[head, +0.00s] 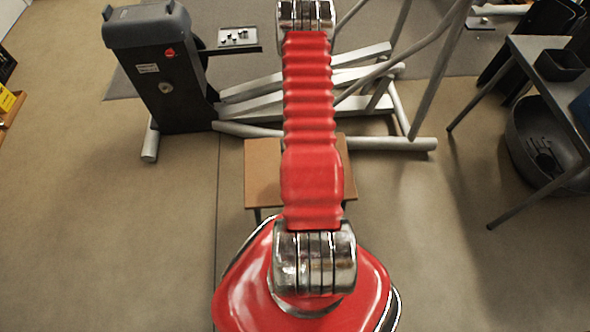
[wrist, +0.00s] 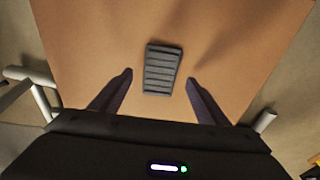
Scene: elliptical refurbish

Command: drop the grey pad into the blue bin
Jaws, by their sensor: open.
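The grey pad (wrist: 161,70) is a small ribbed rectangle lying flat on a brown wooden stool top (wrist: 95,40) in the wrist view. My gripper (wrist: 160,76) is open, with one dark finger to the left of the pad and one to the right. Gaps show between the pad and both fingers, and I cannot tell the height above the top. In the head view my red arm hides the pad and the middle of the stool (head: 262,172). The blue bin is not clearly seen; a dark blue piece shows at the head view's right edge.
An elliptical machine (head: 170,85) stands behind the stool, with its rails and bars spreading right. At the right are a dark table (head: 545,55) with a black tray (head: 559,65) and a round dark tub (head: 530,125) below. Floor is clear on the left.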

